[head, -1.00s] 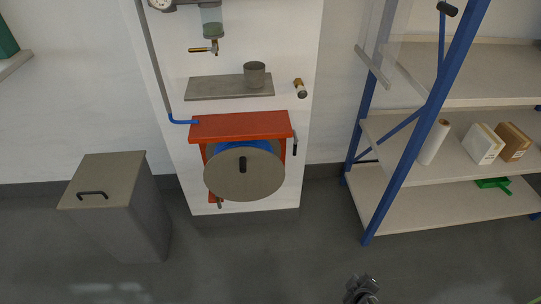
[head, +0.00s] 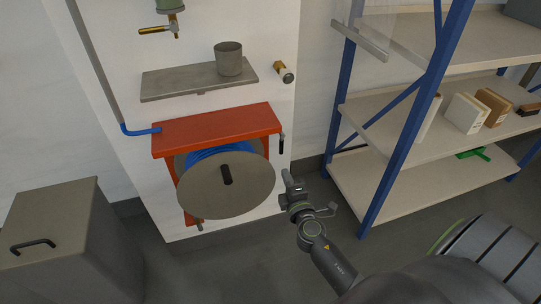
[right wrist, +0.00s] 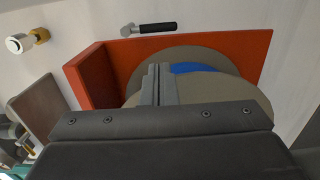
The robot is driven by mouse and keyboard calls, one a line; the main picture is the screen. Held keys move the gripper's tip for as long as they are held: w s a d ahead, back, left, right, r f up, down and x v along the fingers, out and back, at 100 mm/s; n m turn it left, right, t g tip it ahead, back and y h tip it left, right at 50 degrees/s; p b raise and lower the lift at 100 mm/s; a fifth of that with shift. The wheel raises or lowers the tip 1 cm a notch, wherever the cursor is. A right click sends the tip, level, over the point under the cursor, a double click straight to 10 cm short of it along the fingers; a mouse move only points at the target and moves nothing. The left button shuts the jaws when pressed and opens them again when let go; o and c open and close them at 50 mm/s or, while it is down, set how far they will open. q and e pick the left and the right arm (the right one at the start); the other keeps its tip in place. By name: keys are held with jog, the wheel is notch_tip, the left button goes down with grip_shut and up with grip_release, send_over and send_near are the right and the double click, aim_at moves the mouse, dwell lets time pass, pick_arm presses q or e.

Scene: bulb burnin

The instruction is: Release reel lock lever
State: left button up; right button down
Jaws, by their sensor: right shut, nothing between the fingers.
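The reel lock lever (head: 281,144) is a small black-handled lever at the right side of the red reel bracket (head: 215,128). It hangs down in the head view and also shows near the top of the right wrist view (right wrist: 152,28). The hose reel (head: 226,185), a grey disc with a black handle and blue hose behind it, sits under the bracket. My right gripper (head: 289,178) is shut and empty, below the lever and apart from it. Its closed fingers (right wrist: 158,85) show in front of the reel in the right wrist view. My left gripper is not in view.
A grey shelf (head: 195,82) with a cup (head: 229,59) is above the bracket, with a brass fitting (head: 284,72) to its right. A shelving rack (head: 402,130) stands to the right. A grey bin (head: 70,235) stands at left. The floor between is clear.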

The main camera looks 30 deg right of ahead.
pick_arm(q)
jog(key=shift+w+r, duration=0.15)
pick_arm(e)
jog(key=x, duration=1)
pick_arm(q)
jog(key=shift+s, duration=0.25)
pick_arm(e)
jog(key=shift+f, duration=0.1)
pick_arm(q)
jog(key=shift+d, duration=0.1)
pick_arm(e)
jog(key=shift+s+d, duration=0.1)
jog(key=shift+d, duration=0.05)
